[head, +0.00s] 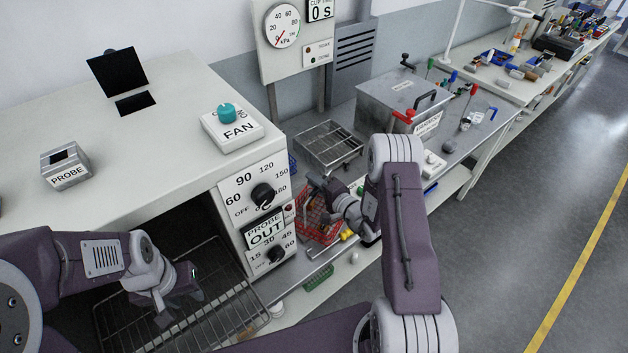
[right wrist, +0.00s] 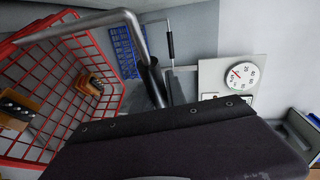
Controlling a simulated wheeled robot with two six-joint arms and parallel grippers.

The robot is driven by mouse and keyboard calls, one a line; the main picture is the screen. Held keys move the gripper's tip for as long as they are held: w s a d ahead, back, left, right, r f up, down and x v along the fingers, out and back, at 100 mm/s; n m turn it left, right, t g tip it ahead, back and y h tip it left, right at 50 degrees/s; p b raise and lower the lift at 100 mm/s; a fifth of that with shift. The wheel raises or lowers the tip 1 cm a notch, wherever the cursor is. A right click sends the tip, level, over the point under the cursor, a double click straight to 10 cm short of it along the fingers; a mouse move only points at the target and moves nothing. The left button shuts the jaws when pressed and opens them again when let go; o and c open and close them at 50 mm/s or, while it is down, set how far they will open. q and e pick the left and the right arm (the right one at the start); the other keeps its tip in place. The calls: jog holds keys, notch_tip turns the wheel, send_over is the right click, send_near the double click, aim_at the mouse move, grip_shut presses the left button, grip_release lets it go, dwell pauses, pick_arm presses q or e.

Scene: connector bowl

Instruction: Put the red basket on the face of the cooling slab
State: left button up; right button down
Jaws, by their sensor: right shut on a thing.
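The red basket (head: 316,222) is a red wire mesh basket beside the oven's control panel, partly covered by my right arm in the head view. In the right wrist view the basket (right wrist: 62,85) fills the left side, with orange-brown pieces inside and a bent metal handle (right wrist: 132,25). My right gripper (head: 318,188) is shut on the basket, seemingly at its handle. My left gripper (head: 182,290) is empty over the oven rack; its finger gap is unclear. A wire-topped metal frame (head: 328,147) stands on the grey bench behind the basket; I cannot tell whether it is the cooling slab.
The oven (head: 120,85) takes up the left, its opening showing a wire rack (head: 235,300). A metal box (head: 398,98) with a red clamp stands right of the wire-topped frame. A gauge panel (head: 283,27) rises behind. Small loose parts lie on the bench and lower shelf.

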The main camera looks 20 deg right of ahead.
pick_arm(q)
jog(key=shift+f, duration=0.1)
pick_arm(e)
jog(key=shift+f, duration=0.1)
pick_arm(q)
jog(key=shift+f, duration=0.1)
pick_arm(e)
jog(key=c, duration=1.3)
grip_release()
jog(key=shift+c, duration=0.2)
